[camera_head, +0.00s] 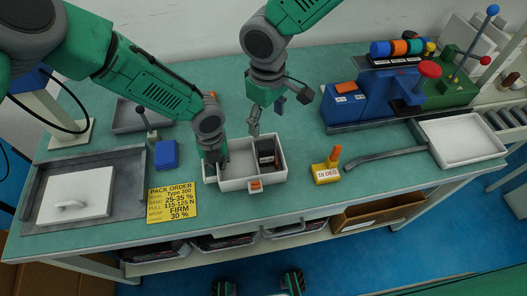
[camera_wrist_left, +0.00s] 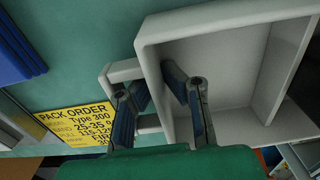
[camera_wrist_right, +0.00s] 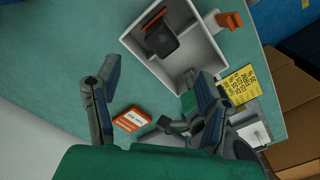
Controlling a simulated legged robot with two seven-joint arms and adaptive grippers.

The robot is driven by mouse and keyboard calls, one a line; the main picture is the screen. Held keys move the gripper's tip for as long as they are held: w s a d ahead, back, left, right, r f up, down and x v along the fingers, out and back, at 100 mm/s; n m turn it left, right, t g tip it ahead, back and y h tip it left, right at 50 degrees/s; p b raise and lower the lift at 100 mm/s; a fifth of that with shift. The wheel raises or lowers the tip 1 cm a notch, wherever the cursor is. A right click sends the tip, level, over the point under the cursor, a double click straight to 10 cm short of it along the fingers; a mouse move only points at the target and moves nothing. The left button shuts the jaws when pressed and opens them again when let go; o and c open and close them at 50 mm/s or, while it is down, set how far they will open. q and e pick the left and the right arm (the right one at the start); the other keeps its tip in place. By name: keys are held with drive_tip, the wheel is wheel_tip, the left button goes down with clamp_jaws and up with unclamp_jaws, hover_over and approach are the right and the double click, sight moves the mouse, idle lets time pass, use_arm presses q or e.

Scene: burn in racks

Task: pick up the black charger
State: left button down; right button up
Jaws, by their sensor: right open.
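The black charger (camera_head: 266,150) stands in the right compartment of a white two-compartment tray (camera_head: 238,186). It also shows in the right wrist view (camera_wrist_right: 162,40), with an orange part beside it. My left gripper (camera_head: 213,163) is at the tray's left wall. In the left wrist view its fingers (camera_wrist_left: 158,85) straddle that wall, one inside and one outside, and appear closed on it. My right gripper (camera_head: 279,103) is above and behind the tray, apart from the charger. In the right wrist view its fingers (camera_wrist_right: 157,95) are wide apart and empty.
A yellow block (camera_head: 326,173) with an orange post stands right of the tray. A pack order card (camera_head: 171,202) and blue block (camera_head: 166,154) lie left. A blue machine (camera_head: 375,103) stands at the right back, and a grey tray with a white lid (camera_head: 77,196) at far left.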

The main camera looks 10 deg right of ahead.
sight(265, 144)
wheel_tip(265, 144, down, 6)
drive_tip(key=m, duration=0.7)
drive_tip(key=shift+d+r+m, duration=0.1)
drive_tip(key=shift+r+m, duration=0.05)
drive_tip(key=shift+m, duration=0.15)
drive_tip(key=shift+a+f, duration=0.15)
drive_tip(key=shift+f, duration=1.2)
drive_tip(key=shift+a+f, duration=0.1)
drive_tip(key=shift+f, duration=1.25)
drive_tip(key=c, duration=1.3)
